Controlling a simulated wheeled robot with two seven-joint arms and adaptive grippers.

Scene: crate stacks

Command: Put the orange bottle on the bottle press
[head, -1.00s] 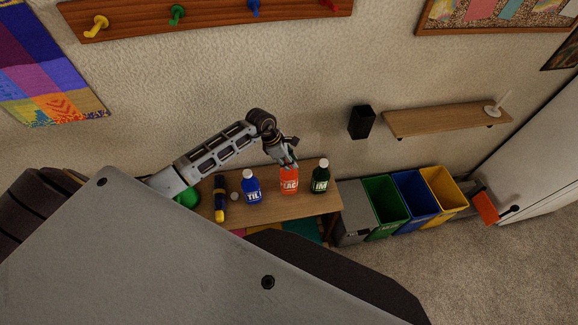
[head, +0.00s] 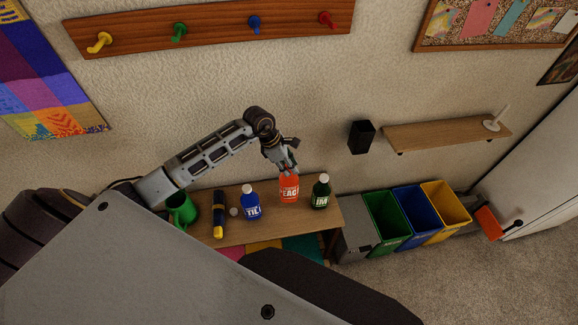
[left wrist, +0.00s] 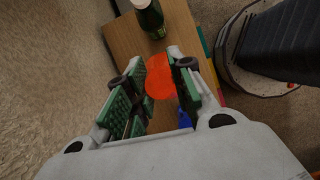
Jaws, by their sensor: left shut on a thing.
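The orange bottle (head: 289,188) is upright in the head view, at the wooden table between a blue bottle and a green bottle. My left gripper (head: 289,170) comes from above and is shut on its upper part. In the left wrist view the orange bottle (left wrist: 160,78) shows between the fingers (left wrist: 158,85). It seems slightly raised from the table; its base contact is hard to see. A red-orange device with a black knob (head: 487,222), apparently the bottle press, is right of the bins. My right gripper is not in view.
A wall shelf (head: 445,129) and black box (head: 361,137) are above.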

